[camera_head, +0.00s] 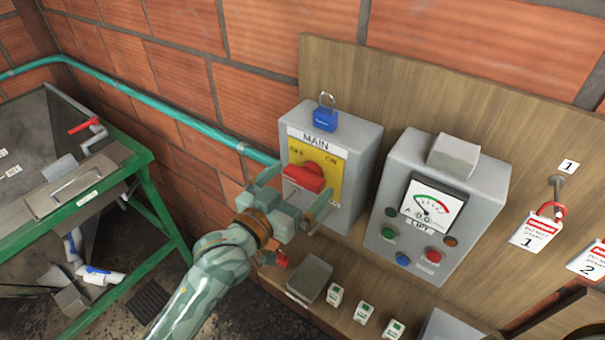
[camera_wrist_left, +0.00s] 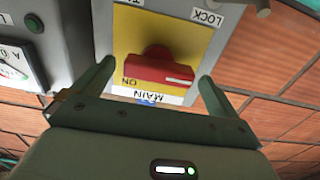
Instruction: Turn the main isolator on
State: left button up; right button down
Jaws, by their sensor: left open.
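The main isolator is a grey box (camera_head: 360,150) on the wooden board, with a yellow plate (camera_head: 334,174) marked MAIN, OFF and ON. Its red rotary handle (camera_head: 305,177) lies roughly level across the plate. In the wrist view, the handle (camera_wrist_left: 158,70) has a white mark at its right end, away from the ON label. My left gripper (camera_head: 300,187) is open in front of the plate. In the wrist view its fingers (camera_wrist_left: 158,75) stand to either side of the handle, with visible gaps. I cannot tell whether the fingertips reach handle depth. My right gripper is not in view.
A blue padlock (camera_head: 324,120) is at the isolator's top. A grey meter box (camera_head: 452,190) with buttons stands close to its right. Red-and-white tags (camera_head: 537,229) hang further right. A teal pipe (camera_head: 180,112) runs along the brick wall, and a green-framed machine (camera_head: 158,205) stands left.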

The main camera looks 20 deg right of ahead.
pick_arm(q)
jog(key=shift+x, duration=1.1)
jog(key=c, duration=1)
